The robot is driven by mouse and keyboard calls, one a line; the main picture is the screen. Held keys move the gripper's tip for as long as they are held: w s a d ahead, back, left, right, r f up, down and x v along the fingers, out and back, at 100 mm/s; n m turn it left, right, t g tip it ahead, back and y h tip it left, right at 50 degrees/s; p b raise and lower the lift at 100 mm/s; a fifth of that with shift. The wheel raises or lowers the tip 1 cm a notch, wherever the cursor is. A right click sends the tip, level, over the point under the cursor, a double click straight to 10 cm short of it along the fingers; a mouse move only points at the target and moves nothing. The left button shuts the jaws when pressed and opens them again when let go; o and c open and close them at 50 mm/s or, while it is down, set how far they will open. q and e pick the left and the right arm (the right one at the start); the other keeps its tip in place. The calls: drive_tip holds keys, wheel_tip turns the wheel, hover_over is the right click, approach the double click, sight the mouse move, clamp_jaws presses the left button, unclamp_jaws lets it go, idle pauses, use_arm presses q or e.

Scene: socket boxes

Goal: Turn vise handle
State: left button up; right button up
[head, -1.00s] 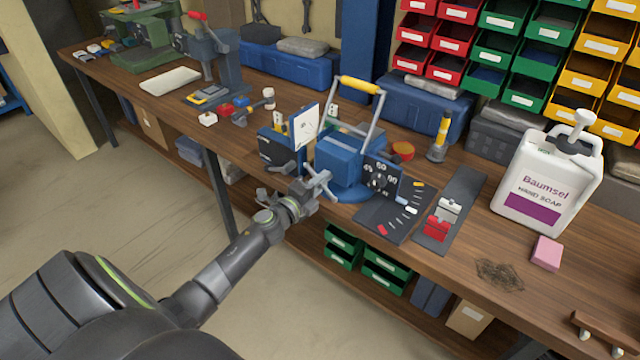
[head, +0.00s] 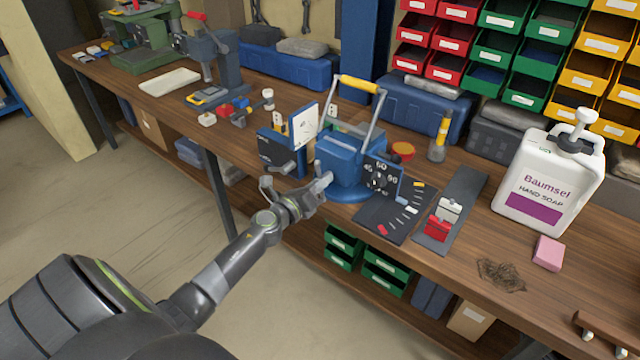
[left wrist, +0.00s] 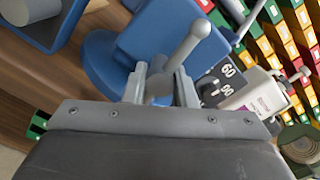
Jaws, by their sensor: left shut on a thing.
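The blue vise (head: 338,162) stands on a round base at the front edge of the workbench. Its grey vise handle (left wrist: 188,48) shows in the left wrist view as a slanted bar with a rounded end. My left gripper (head: 318,190) is at the vise's front. In the left wrist view, the two fingers of my left gripper (left wrist: 162,88) are on either side of the handle's lower part, shut on it. The handle's rounded end sticks out beyond the fingers. In the head view the handle is small and partly hidden by the gripper. My right gripper is not in view.
A tilted yellow-gripped handle (head: 358,84) rises above the vise. A dial panel (head: 382,178) and a dark mat (head: 378,218) are right of it. A blue box with a white panel (head: 282,152) is close on the left. A soap jug (head: 548,180) stands farther right.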

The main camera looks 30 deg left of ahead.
use_arm(q)
drive_tip(key=shift+s+f+m, duration=0.15)
drive_tip(key=shift+f+m, duration=0.15)
drive_tip(key=shift+m, duration=0.3)
idle(0.5)
idle(0.6)
drive_tip(key=o, duration=0.7)
drive_tip(key=shift+c, duration=0.2)
drive_tip(key=o, duration=0.3)
drive_tip(key=shift+s+a+r, duration=0.1)
drive_tip(key=shift+r, duration=0.15)
drive_tip(key=shift+s+a+b, duration=0.2)
drive_tip(key=shift+s+b, duration=0.7)
drive_tip(key=shift+s, duration=2)
drive_tip(key=shift+s+a+b, duration=0.25)
drive_tip(key=shift+s+b, duration=0.65)
drive_tip(key=shift+s, duration=1.95)
drive_tip(key=shift+s+a+b, duration=0.2)
drive_tip(key=shift+s+b, duration=0.7)
drive_tip(key=shift+s, duration=2)
